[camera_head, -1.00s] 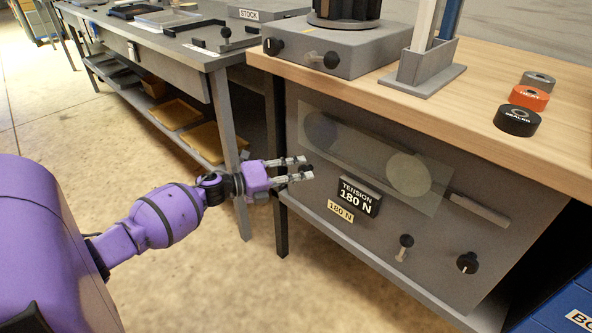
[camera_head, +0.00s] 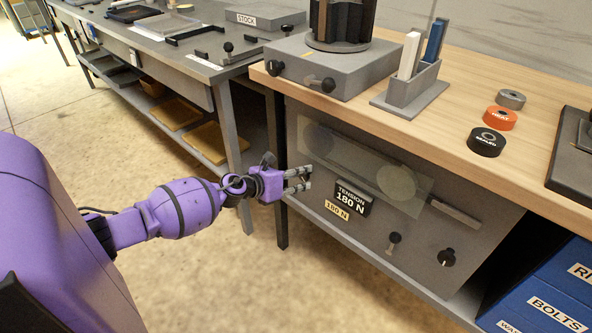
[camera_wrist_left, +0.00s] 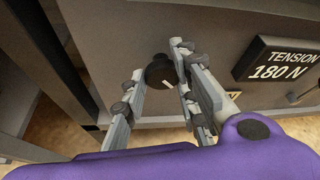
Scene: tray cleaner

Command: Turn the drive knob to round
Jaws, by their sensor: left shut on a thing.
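A round black knob (camera_wrist_left: 160,72) with a white pointer line sits on the grey front panel of the machine (camera_head: 300,220), toward its left side. The pointer line slants down to the right in the wrist view. My left gripper (camera_head: 304,178) is at this knob, with one finger on each side, shut on it. In the head view the fingers mostly hide the knob. No label naming it is readable. My right gripper is not in view.
To the right on the panel are a clear window (camera_head: 365,170), a sign reading TENSION 180 N (camera_head: 352,195), a small lever (camera_head: 394,243) and another black knob (camera_head: 447,257). The wooden bench top (camera_head: 440,130) overhangs the panel. Blue bins (camera_head: 545,300) stand at the lower right.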

